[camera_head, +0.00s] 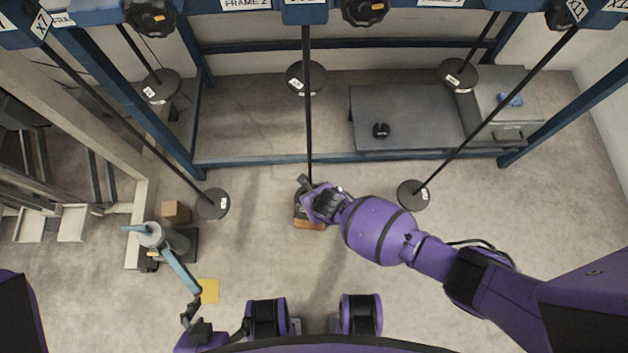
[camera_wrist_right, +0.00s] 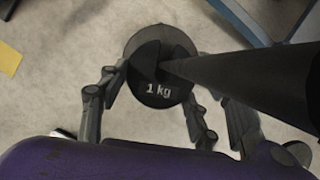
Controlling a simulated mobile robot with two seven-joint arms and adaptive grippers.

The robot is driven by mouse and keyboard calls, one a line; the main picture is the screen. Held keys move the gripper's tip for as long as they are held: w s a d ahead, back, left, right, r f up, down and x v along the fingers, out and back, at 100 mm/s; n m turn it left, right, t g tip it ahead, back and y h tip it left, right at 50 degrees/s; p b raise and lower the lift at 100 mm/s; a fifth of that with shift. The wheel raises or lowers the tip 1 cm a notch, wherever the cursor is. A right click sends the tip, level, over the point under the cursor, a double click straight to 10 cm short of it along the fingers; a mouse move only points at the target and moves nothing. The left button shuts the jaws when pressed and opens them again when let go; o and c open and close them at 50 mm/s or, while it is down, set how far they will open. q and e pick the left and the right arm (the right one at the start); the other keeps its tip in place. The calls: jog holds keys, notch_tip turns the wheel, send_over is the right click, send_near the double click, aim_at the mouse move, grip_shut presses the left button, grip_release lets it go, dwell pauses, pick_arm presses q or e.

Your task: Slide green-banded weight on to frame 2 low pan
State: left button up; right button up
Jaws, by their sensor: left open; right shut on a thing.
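My right gripper (camera_head: 313,200) is at the bottom of the long middle rod (camera_head: 308,120) below the FRAME 2 sign (camera_head: 246,4). In the right wrist view it is shut on a dark slotted weight (camera_wrist_right: 158,92) marked 1 kg, with fingers on both sides. The rod passes at the weight's slot. A wider grey disc, seemingly the low pan (camera_wrist_right: 172,36), shows behind the weight; whether they touch I cannot tell. No green band shows. My left gripper (camera_head: 190,312) is open at the lower left, away from the frames.
Other hanging pans stand nearby: left (camera_head: 213,204), right (camera_head: 413,194) and upper middle (camera_head: 302,78). A brown block (camera_head: 310,225) lies below the gripper. A grey table (camera_head: 400,100) holds a small dark object. A teal device (camera_head: 165,240) stands left beside a cardboard box (camera_head: 177,211).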

jog(key=shift+w+a+r, duration=0.1)
jog(key=shift+w+r, duration=0.05)
jog(key=shift+w, duration=0.3)
jog(key=shift+w+a+r, duration=0.1)
jog(key=shift+w+r, duration=0.05)
jog(key=shift+w, duration=0.3)
jog(key=shift+f+b, duration=0.35)
jog(key=shift+f, duration=0.1)
jog(key=shift+s+f, duration=0.1)
jog(key=shift+f, duration=0.05)
dwell(0.5)
jog(key=o, duration=1.9)
jog(key=shift+s, duration=0.1)
jog(key=shift+s+f, duration=0.15)
